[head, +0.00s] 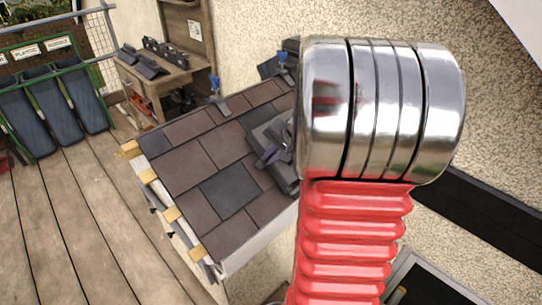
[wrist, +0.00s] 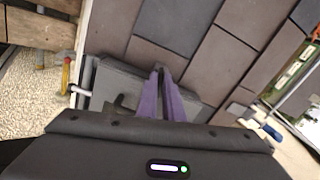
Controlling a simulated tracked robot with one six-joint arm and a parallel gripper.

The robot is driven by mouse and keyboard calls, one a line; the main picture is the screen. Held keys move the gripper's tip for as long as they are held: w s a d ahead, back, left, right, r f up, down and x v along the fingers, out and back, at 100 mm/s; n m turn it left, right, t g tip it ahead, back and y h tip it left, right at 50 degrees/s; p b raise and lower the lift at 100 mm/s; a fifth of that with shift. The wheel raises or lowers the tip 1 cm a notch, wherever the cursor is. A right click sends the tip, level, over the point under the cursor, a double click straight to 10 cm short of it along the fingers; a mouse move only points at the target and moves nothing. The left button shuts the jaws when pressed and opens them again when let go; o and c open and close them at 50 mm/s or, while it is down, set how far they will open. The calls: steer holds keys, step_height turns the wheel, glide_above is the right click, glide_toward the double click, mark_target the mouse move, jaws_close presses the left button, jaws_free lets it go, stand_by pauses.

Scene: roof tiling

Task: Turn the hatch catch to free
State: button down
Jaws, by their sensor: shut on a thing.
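The grey hatch (head: 285,172) sits on the sloping tiled roof, partly hidden behind my red and silver arm in the head view. Its flat grey face (wrist: 112,82) also shows in the wrist view. My gripper (head: 268,155) has purple fingers, which come together over the hatch in the wrist view (wrist: 160,72). The fingers are shut on a small dark part, which I take to be the hatch catch (wrist: 158,67). The fingers cover most of it, so its turn position cannot be told.
Brown and dark tiles (head: 190,150) surround the hatch. Blue-topped brackets (head: 215,88) stand along the roof's upper edge. A wooden bench (head: 165,72) with tiles stands behind, and dark bins (head: 78,100) stand left. The deck (head: 75,200) is clear at front left.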

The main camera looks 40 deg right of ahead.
steer(key=shift+s+d+f+n, duration=0.1)
steer(key=shift+n, duration=2.35)
steer(key=shift+s+d+f+n, duration=0.1)
steer(key=shift+s+n, duration=0.05)
steer(key=shift+n, duration=2.35)
steer(key=shift+s+d+f+n, duration=0.1)
steer(key=shift+n, duration=2.35)
steer(key=c, duration=1.9)
jaws_free()
steer(key=shift+r, duration=0.1)
steer(key=shift+r, duration=0.15)
steer(key=v, duration=1.3)
steer(key=shift+s+r, duration=0.15)
